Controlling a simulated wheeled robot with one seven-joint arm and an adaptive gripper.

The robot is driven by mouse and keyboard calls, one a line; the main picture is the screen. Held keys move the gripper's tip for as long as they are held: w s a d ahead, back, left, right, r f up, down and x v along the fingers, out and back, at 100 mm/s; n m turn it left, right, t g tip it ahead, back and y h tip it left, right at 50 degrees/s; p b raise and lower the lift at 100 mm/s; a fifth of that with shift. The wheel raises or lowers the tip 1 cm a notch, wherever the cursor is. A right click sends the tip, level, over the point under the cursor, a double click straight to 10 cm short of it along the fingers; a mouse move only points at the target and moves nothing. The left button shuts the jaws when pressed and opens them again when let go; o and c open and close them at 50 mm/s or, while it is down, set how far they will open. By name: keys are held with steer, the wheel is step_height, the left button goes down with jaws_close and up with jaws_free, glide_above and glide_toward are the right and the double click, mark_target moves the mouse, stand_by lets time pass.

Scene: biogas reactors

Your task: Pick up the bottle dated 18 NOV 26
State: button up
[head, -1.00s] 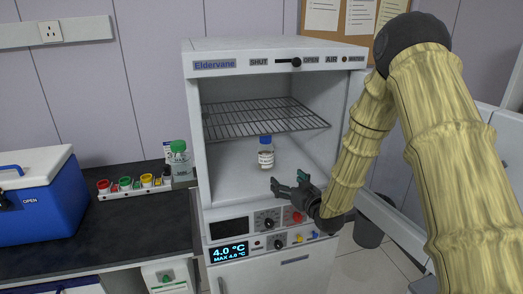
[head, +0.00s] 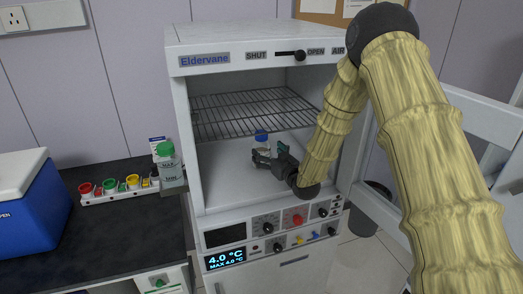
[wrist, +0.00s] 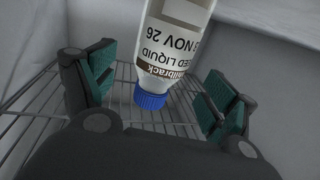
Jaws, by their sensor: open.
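The bottle with a blue cap (head: 262,135) stands on the floor of the open cabinet, below the wire shelf. My gripper (head: 265,157) is inside the cabinet in front of it and hides much of its body. In the wrist view the bottle (wrist: 178,45) appears upside down, its blue cap (wrist: 150,101) lying between the lines of the two fingers in the picture. Its label reads "NOV 26", with only part of the day number showing. My gripper (wrist: 158,92) is open, with a gap on each side of the bottle.
The wire shelf (head: 250,113) spans the cabinet above my gripper. The cabinet's side walls and open door (head: 420,185) bound the space. A green-capped bottle (head: 169,168) stands outside on the left, beside a rack of coloured caps (head: 120,188). A blue cooler (head: 30,215) sits further left.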

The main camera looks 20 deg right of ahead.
mark_target(262, 145)
steer(key=shift+w+r+p, duration=0.2)
steer(key=shift+w+p, duration=0.1)
steer(key=shift+p, duration=0.1)
steer(key=shift+p+x, duration=1.2)
steer(key=shift+x, duration=0.95)
steer(key=shift+f, duration=0.2)
steer(key=c, duration=1.2)
steer(key=shift+c, duration=1.1)
steer(key=shift+r, duration=0.2)
